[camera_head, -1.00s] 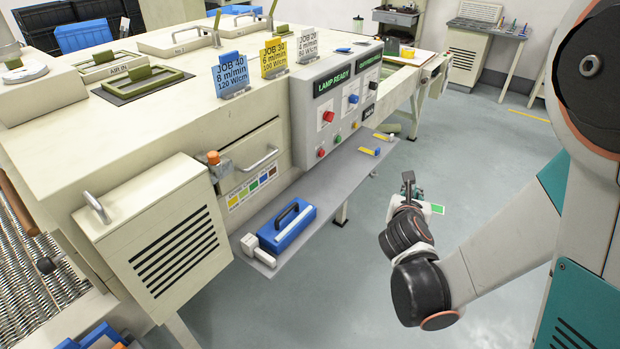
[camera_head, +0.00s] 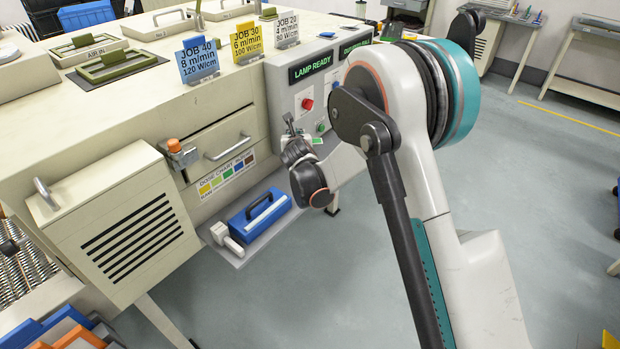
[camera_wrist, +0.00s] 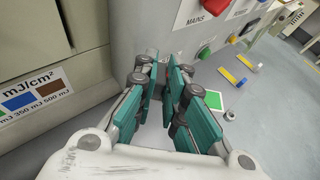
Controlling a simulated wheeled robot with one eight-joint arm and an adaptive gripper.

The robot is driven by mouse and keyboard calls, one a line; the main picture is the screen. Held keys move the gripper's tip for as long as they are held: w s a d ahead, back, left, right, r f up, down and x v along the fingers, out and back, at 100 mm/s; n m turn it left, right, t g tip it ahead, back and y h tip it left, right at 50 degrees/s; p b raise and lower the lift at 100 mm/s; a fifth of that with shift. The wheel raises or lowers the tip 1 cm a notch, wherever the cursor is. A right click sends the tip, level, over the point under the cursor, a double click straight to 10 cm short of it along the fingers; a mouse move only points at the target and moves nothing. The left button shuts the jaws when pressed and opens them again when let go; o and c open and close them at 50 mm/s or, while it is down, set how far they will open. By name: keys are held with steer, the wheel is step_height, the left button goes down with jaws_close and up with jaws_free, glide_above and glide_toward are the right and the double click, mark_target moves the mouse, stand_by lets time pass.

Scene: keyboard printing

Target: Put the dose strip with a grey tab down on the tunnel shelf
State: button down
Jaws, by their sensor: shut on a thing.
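My gripper (camera_head: 291,124) is shut on the dose strip and holds it beside the front of the lamp housing. The strip is a white card with a green patch (camera_wrist: 213,100), sticking out to the right of the fingers in the wrist view. In the head view a small part of it shows at the gripper (camera_head: 317,141). Its grey tab cannot be made out. The tunnel shelf (camera_head: 260,241) is a grey ledge along the machine's front. My arm and gripper hide its far part in the head view. I cannot tell the strip's height above it.
A blue case (camera_head: 260,215) with a black handle and a pale grey block (camera_head: 226,239) stand at the shelf's near end. Two yellow-and-blue strips (camera_wrist: 233,76) (camera_wrist: 247,63) lie to the right in the wrist view. Red and green buttons project from the housing (camera_head: 283,93).

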step_height(320, 180, down, 19)
steer(key=b, duration=0.6)
steer(key=shift+r, duration=0.1)
steer(key=c, duration=1.7)
jaws_free()
steer(key=shift+o, duration=0.2)
steer(key=p+v, duration=0.2)
steer(key=v, duration=0.5)
steer(key=shift+s+r, duration=0.1)
steer(key=shift+s, duration=0.2)
